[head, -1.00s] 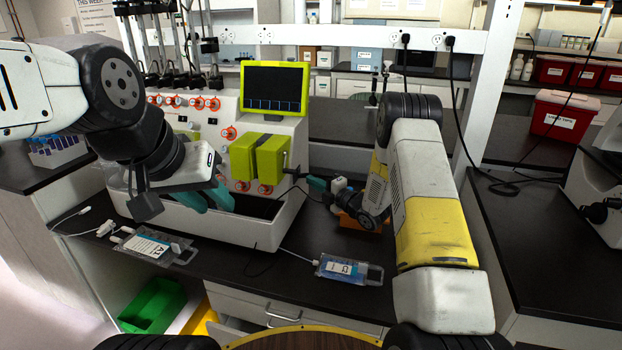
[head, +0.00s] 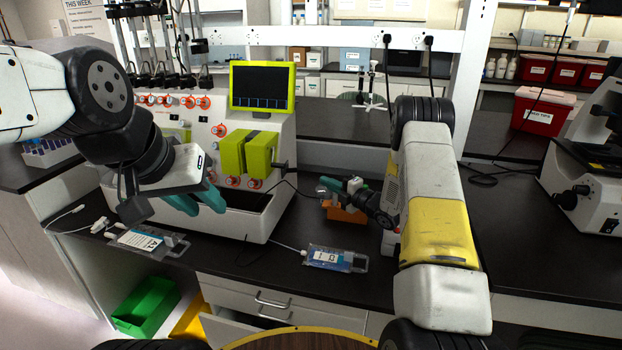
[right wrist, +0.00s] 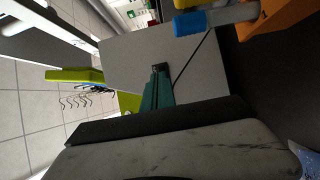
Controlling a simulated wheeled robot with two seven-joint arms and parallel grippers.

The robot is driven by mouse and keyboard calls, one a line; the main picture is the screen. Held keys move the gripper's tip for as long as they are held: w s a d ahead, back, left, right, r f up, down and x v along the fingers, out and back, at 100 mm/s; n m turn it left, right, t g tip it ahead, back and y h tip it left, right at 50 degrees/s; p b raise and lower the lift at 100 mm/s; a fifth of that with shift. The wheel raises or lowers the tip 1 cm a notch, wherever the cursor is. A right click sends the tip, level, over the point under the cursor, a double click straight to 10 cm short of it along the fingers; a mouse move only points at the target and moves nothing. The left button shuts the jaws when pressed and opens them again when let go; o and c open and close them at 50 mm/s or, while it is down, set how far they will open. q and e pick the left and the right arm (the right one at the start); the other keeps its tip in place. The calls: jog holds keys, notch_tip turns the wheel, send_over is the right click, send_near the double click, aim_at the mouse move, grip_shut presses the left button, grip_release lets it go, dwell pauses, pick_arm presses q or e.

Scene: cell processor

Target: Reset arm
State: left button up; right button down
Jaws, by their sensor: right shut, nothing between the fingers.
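My left gripper (head: 198,203) has teal fingers that stand a little apart, with nothing seen between them. It hangs in front of the white cell processor (head: 280,190), over its front trough. My right gripper (head: 332,185) is right of the processor, above the bench, near an orange block (head: 343,214). In the right wrist view its teal fingers (right wrist: 157,88) are shut together and hold nothing. My right arm's yellow and white links hide part of the bench behind them.
A fluid bag (head: 334,258) lies on the dark bench (head: 300,284) at the front, and another bag (head: 142,240) lies at the left. Below are a green bin (head: 147,306) and a partly open drawer. A microscope (head: 585,180) stands at the right. White uprights and a rail stand behind.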

jog(key=shift+s+d, duration=0.1)
jog(key=shift+d, duration=0.65)
jog(key=w+d+r+m+t+h, duration=0.1)
jog(key=d+r+m+h, duration=0.15)
jog(key=r, duration=0.35)
jog(key=w+d+r+m+h, duration=0.1)
jog(key=r+m+h, duration=0.2)
jog(key=r, duration=0.3)
jog(key=s+d+r+m+g+h, duration=0.1)
jog(key=s+d+r+m+h, duration=0.35)
jog(key=s+r+m, duration=0.5)
jog(key=s+a+m+g, duration=0.2)
jog(key=s+m, duration=0.1)
jog(key=s, duration=0.9)
jog(key=s+a+r+m+g, duration=0.1)
jog(key=s+a+m+g, duration=0.1)
jog(key=s, duration=0.9)
jog(key=s+a+m+g, duration=0.3)
jog(key=s+m, duration=0.2)
jog(key=s, duration=0.7)
jog(key=shift+s+r+m, duration=0.15)
jog(key=shift+s+m, duration=0.15)
jog(key=shift+s, duration=0.05)
